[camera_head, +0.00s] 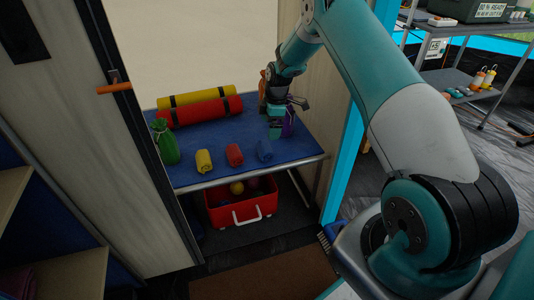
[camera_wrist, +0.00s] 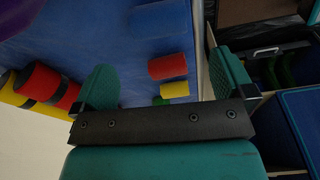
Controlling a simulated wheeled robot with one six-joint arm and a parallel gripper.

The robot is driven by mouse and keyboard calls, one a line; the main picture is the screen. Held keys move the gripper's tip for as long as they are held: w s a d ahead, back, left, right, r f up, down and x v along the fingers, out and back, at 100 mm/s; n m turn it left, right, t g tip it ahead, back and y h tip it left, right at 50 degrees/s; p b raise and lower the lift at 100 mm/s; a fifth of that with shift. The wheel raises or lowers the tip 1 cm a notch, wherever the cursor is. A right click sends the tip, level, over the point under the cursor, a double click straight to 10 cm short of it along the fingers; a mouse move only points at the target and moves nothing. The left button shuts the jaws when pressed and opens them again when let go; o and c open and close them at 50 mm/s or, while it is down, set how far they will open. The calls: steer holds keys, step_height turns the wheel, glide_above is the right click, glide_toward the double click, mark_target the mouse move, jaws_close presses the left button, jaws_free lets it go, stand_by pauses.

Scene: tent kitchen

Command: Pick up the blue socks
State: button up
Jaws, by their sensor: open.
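The blue socks (camera_head: 264,150), a small roll, lie on the blue table (camera_head: 215,133) at the right end of a row. Beside them lie a red roll (camera_head: 234,155) and a yellow roll (camera_head: 204,161). My gripper (camera_head: 276,128) is above the table, just behind and right of the blue socks, apart from them. In the wrist view, my gripper (camera_wrist: 165,82) is open and nothing is between its fingers' surfaces. There the blue socks (camera_wrist: 160,27) show near the top, beyond the red roll (camera_wrist: 167,66).
A red rolled mat (camera_head: 200,110) and a yellow one (camera_head: 197,95) lie at the back of the table. A purple bag (camera_head: 289,124) is partly hidden behind my gripper. A red crate (camera_head: 242,213) sits underneath.

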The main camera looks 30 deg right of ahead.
mark_target(266, 145)
steer(key=f+b, duration=0.1)
steer(key=f, duration=0.2)
steer(key=a+f+b, duration=0.1)
steer(key=f, duration=0.2)
steer(key=f+b, duration=0.1)
steer(key=f, duration=0.3)
steer(key=shift+w+a, duration=0.15)
steer(key=shift+w, duration=0.2)
steer(key=c, duration=0.8)
steer(key=shift+o, duration=0.2)
steer(key=shift+r, duration=0.1)
